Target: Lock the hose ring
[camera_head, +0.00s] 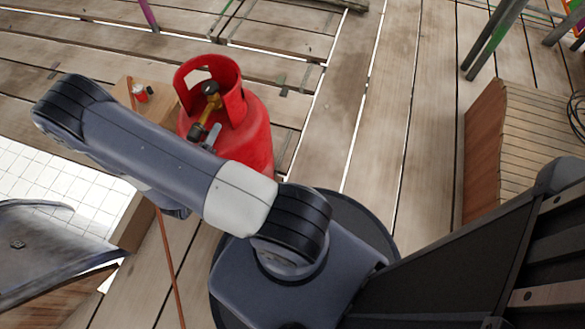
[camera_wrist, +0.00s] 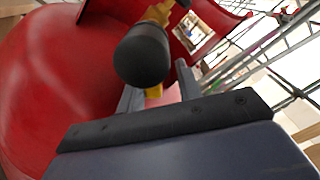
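A red gas cylinder (camera_head: 245,130) stands upright on the planks in the head view and fills the left of the wrist view (camera_wrist: 45,80). Inside its collar is a brass valve (camera_head: 208,110) with a dark knob on top. A dark rounded fitting (camera_head: 195,131) sits at the valve's near end. It looms large in the wrist view (camera_wrist: 142,56), with brass (camera_wrist: 160,12) behind it. It may be the hose ring; I cannot tell for sure. My gripper (camera_wrist: 158,82) is open, its two grey fingers apart just below the fitting. In the head view my arm hides most of it.
A wooden box (camera_head: 150,95) with small red and dark items stands behind my arm. White tiles (camera_head: 60,190) lie at the left. A curved wooden panel (camera_head: 500,150) stands at the right, near metal poles (camera_head: 490,40). Planks between cylinder and panel are clear.

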